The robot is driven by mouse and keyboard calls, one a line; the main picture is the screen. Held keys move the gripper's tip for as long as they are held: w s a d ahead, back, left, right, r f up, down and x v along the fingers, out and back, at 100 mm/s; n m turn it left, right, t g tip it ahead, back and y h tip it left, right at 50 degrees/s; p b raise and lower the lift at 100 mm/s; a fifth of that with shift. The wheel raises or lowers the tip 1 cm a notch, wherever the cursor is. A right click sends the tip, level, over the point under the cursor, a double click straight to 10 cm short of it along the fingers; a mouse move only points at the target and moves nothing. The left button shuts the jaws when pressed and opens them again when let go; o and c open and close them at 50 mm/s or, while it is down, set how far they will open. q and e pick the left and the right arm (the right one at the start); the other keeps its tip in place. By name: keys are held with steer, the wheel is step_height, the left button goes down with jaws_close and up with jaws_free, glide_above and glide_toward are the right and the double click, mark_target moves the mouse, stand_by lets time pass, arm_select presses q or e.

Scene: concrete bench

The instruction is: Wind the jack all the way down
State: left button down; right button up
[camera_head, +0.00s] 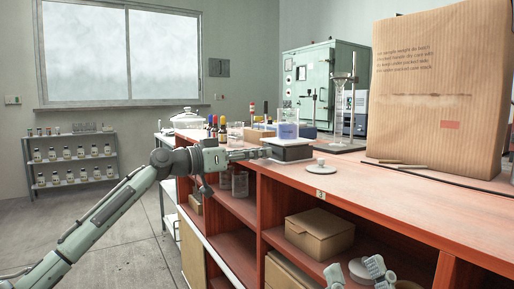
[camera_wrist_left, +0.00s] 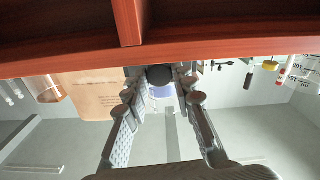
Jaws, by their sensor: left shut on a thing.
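The jack (camera_head: 287,151) stands on the red bench top near its front-left edge, its pale top plate low over the base. A clear beaker with blue liquid (camera_head: 288,130) stands upright on it; its blue also shows in the left wrist view (camera_wrist_left: 162,91). My left gripper (camera_head: 262,153) reaches in from the left at the jack's side. In the left wrist view, it (camera_wrist_left: 160,77) is shut on the jack's dark round knob (camera_wrist_left: 159,74). My right gripper (camera_head: 356,273) is low at the bottom edge, before the shelves, its fingers apart and empty.
A large cardboard box (camera_head: 440,90) stands at the right, with a rod before it. Dropper bottles (camera_head: 222,130) stand behind my left gripper. A glass column on a stand (camera_head: 339,112) is behind the jack.

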arm_select(q)
steer(key=n+p, duration=0.1)
steer(key=n, duration=0.1)
steer(key=shift+n+p, duration=0.3)
steer(key=shift+p, duration=0.1)
arm_select(e)
step_height(320, 180, down, 5)
steer(key=w+a+g, duration=0.1)
steer(key=w+g, duration=0.1)
steer(key=g, duration=0.2)
steer(key=shift+w+a+f+g+h, duration=0.15)
steer(key=shift+w+a+g+h, duration=0.05)
steer(key=shift+a+g+h, duration=0.1)
arm_select(q)
steer(key=c, duration=1.3)
jaws_free()
steer(key=shift+o, duration=0.2)
steer(key=shift+a, duration=0.1)
steer(key=v, duration=1.2)
